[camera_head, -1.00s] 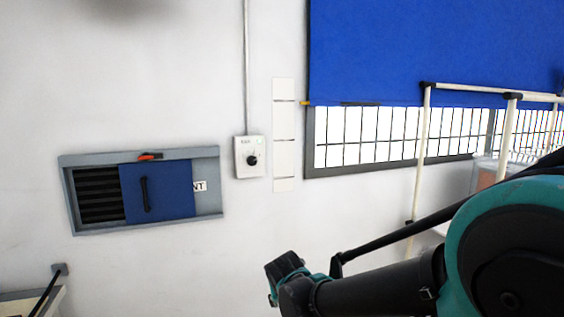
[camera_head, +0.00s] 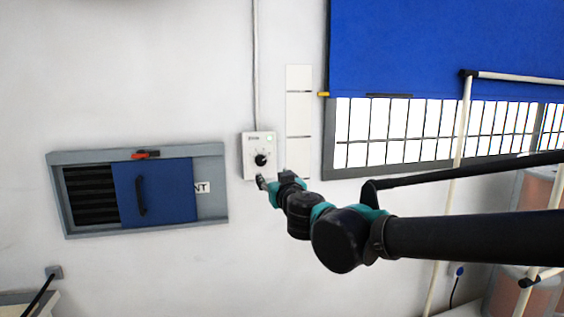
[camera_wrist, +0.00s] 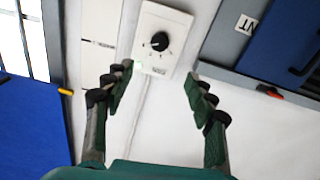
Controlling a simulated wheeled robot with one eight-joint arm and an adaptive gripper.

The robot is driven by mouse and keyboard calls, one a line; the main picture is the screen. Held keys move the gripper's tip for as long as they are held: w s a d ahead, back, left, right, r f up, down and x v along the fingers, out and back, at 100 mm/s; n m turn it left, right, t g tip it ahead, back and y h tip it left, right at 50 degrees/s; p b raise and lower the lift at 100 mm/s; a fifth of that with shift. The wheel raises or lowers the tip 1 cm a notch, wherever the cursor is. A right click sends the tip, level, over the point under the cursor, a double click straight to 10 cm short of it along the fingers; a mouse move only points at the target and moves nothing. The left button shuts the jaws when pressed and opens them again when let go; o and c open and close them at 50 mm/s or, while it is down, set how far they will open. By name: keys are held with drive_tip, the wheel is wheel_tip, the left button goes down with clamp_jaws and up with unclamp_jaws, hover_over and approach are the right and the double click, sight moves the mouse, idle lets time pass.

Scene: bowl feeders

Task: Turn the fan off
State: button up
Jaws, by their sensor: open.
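The fan control is a white wall box (camera_head: 258,156) with a round black knob (camera_head: 261,160) and a small green light at its upper right in the head view. In the wrist view the box (camera_wrist: 160,38) is upside down, with the knob (camera_wrist: 159,41) and dial marks around it. My gripper (camera_head: 264,183) is just below the box in the head view. In the wrist view my gripper (camera_wrist: 158,85) is open and empty, its two fingers spread either side of the box's near end. The knob lies beyond the fingertips, apart from them. The fan itself is not in view.
A grey wall frame with a blue sliding door (camera_head: 155,193) and an orange-red latch (camera_head: 145,155) is left of the box. White wall plates (camera_head: 299,120) are to its right, then a barred window (camera_head: 400,135) under a blue blind (camera_head: 440,45). White pipe rails stand at right.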

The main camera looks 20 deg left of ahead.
sight(261, 161)
drive_tip(key=x, duration=1.7)
drive_tip(key=shift+w, duration=0.15)
drive_tip(key=shift+c, duration=0.5)
drive_tip(key=c, duration=1.1)
drive_tip(key=shift+o, duration=0.2)
